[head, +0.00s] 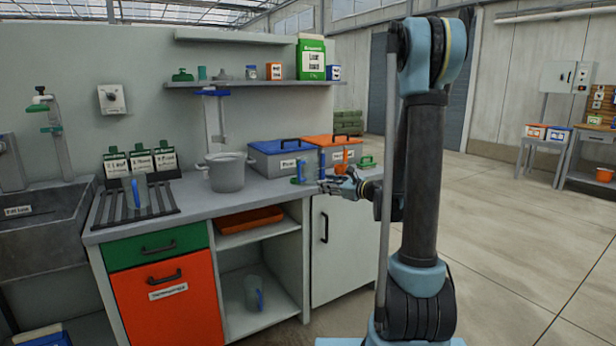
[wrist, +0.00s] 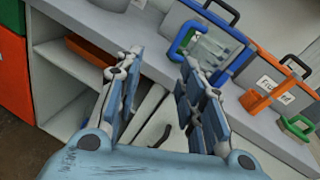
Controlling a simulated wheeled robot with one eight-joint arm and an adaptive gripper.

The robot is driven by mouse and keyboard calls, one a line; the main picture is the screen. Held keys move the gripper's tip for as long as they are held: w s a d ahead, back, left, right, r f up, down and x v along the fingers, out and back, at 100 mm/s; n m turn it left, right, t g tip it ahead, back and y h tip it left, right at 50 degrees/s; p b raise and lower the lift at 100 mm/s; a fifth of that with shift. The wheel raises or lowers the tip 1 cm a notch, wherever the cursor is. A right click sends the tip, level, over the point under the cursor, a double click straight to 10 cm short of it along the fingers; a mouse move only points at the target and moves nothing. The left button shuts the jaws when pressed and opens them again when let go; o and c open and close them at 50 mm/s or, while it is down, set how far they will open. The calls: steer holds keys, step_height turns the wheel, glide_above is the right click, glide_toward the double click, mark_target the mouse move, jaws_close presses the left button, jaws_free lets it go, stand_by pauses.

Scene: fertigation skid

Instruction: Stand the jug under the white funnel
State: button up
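Clear jugs with blue handles show in the head view: one jug (head: 135,194) stands on the slatted rack at the left of the counter, and another jug (head: 254,294) is in the open lower shelf. A clear, blue-edged item (head: 299,173) is on the counter in front of the blue-lidded box; it also shows in the wrist view (wrist: 208,45), and I cannot tell its exact shape. My gripper (head: 325,182) is above the counter's front edge near that item. In the wrist view its fingers (wrist: 162,60) are apart with nothing between them. I cannot pick out the white funnel with certainty.
A grey pot (head: 226,176), a blue-lidded box (head: 283,165) and an orange-lidded box (head: 332,156) stand on the counter. An upright stand with a blue top (head: 212,93) rises behind the pot. Orange (wrist: 263,94) and green (wrist: 297,129) items lie to the right. A sink (head: 40,235) is at left.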

steer(key=w+m+t, duration=0.2)
steer(key=w+m, duration=0.1)
glide_toward(300, 172)
steer(key=x, duration=0.3)
steer(key=shift+x, duration=3.1)
steer(key=shift+w+d+f, duration=0.1)
jaws_close()
